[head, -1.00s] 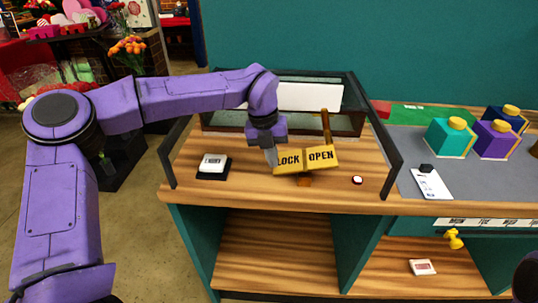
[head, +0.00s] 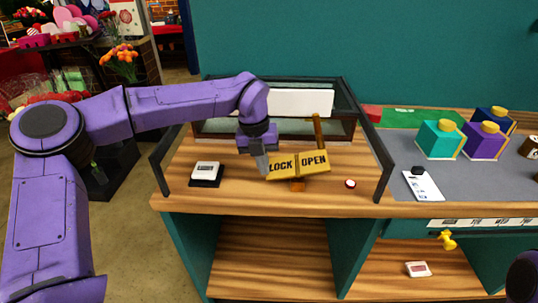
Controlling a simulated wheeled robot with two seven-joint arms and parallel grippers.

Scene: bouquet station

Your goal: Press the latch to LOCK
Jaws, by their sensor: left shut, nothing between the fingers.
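The latch is a yellow two-part rocker plate (head: 298,165) on a small orange-brown foot, on the wooden counter. Its left half reads LOCK and its right half reads OPEN. The plate is tilted a little, with the LOCK side lower than the OPEN side. An upright yellow-brown lever (head: 318,132) rises behind the OPEN half. My left gripper (head: 262,166) is shut and empty, pointing down at the left end of the LOCK half. It hides that end, and I cannot tell whether it touches the plate. My right gripper is not in view.
A white device on a black base (head: 206,171) sits left of the latch. A red-and-white button (head: 350,183) sits right of it. Dark side rails and a glass-fronted case (head: 220,130) enclose the spot. Colored blocks (head: 440,141) stand on the grey mat at right.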

